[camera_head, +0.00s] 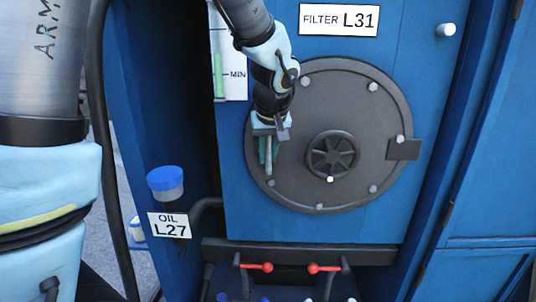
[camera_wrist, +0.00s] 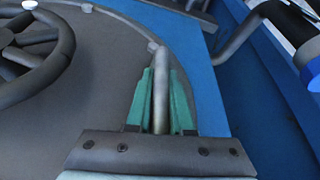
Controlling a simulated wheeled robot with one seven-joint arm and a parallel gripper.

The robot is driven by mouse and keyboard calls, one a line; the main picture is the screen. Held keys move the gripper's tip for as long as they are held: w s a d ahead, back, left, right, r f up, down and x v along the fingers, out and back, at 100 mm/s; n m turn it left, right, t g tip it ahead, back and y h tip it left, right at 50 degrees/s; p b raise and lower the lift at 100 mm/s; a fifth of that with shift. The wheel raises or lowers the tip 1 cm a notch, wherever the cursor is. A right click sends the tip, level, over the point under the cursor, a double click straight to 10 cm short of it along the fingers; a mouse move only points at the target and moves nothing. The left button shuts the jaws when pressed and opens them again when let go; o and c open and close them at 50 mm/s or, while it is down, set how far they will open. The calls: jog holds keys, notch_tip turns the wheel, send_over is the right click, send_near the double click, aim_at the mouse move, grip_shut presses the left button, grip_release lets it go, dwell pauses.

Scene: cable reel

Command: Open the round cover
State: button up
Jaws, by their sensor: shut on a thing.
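The round cover (camera_head: 315,100) is a dark grey disc with bolts around its rim, set flat in a blue panel under the label "FILTER L31". A spoked handwheel (camera_head: 332,155) sits at its middle; it also shows at the left of the wrist view (camera_wrist: 30,50). A grey bar handle (camera_head: 268,166) stands at the cover's left edge. My gripper (camera_head: 268,147) is at this bar. In the wrist view its green fingers (camera_wrist: 160,98) lie on both sides of the bar (camera_wrist: 160,80), shut on it. The cover lies against the panel, with no gap visible.
A dark hinge block (camera_head: 403,149) is at the cover's right edge. A blue-capped oil filler (camera_head: 165,183) with label "OIL L27" stands at lower left, near a bent pipe (camera_head: 205,205). Red-knobbed levers (camera_head: 323,268) are below. A white knob (camera_head: 446,29) is at upper right.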

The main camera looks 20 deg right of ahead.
grip_shut()
dwell(0.8)
jog(key=shift+s, duration=0.1)
